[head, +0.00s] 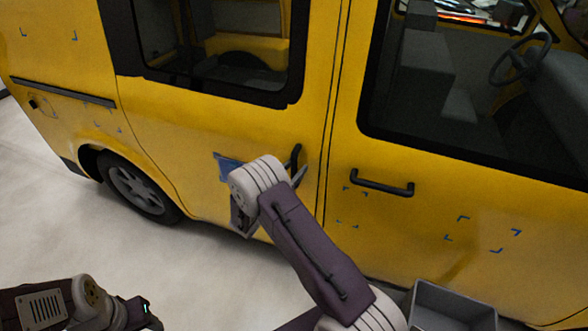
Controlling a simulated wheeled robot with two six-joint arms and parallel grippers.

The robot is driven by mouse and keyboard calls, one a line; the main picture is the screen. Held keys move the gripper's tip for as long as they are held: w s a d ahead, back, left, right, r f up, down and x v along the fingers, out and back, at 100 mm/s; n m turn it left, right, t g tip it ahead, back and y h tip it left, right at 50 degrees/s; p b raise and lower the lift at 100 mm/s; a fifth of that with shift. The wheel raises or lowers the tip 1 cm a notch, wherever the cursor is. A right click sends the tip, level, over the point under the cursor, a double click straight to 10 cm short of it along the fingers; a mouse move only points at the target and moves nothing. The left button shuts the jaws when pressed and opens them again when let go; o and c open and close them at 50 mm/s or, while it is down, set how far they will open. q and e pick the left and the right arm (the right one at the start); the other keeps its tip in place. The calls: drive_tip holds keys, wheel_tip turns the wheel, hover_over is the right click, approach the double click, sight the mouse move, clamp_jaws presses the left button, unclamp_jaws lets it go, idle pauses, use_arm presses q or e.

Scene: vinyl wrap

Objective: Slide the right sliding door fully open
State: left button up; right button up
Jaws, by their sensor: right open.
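The yellow van's sliding door (200,130) fills the middle of the head view, under a dark-framed window. It sits flush beside the front door, with a narrow seam between them. Its dark upright handle (295,157) is near that seam, partly hidden by my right gripper. My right gripper (270,198) is open in front of the door, close to the handle. Its wrist covers much of the fingers, and I cannot tell whether it touches the handle. My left gripper (142,313) is low at the left, away from the van, its fingers unclear.
A dark rail (63,92) runs along the van's side to the left of the door, above the rear wheel (138,186). The front door has a horizontal handle (382,183). A grey open bin (450,307) is at the bottom right. Pale floor (60,210) is clear at left.

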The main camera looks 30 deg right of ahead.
clamp_jaws()
idle(1.3)
